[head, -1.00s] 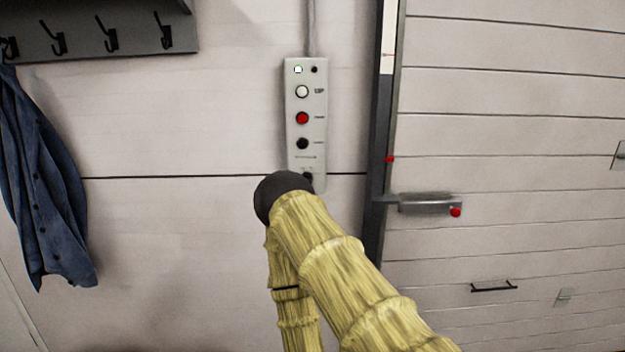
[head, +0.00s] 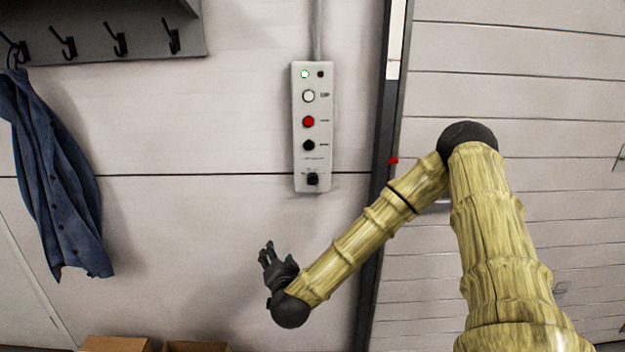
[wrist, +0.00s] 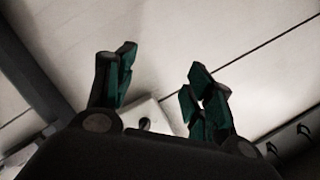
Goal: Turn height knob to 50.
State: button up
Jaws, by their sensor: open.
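A pale control box (head: 298,160) hangs upright on the wall in the head view. Its lowest control is a black knob (head: 312,179) under a small scale; the markings are too small to read, so I cannot tell its setting. My gripper (head: 267,251) is open and empty, below and left of the box, apart from it. In the wrist view, my gripper's (wrist: 160,72) green-padded fingers are spread. The box's end (wrist: 152,109) shows between and beyond them, with a dark round control (wrist: 145,124) partly hidden by my gripper body.
Above the knob are a black button (head: 309,146), a red button (head: 308,121) and a white button (head: 308,96). A dark post (head: 380,130) stands right of the box. A blue shirt (head: 50,185) hangs at left. Cardboard boxes (head: 115,344) lie below.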

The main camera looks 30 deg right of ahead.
aim_at(313, 182)
jog(key=w+d+r+m+h+p, duration=0.2)
jog(key=d+r+m+h, duration=0.4)
jog(key=d+r, duration=0.7)
jog(key=p+x, duration=0.1)
jog(key=x, duration=0.2)
jog(key=p+x, duration=0.1)
jog(key=x, duration=0.2)
jog(key=r+p+x, duration=0.1)
jog(key=x, duration=0.1)
jog(key=shift+w, duration=0.45)
jog(key=shift+w+d+f+p, duration=0.1)
jog(key=shift+w+d+p, duration=0.2)
jog(key=shift+w+d, duration=0.05)
jog(key=c, duration=1)
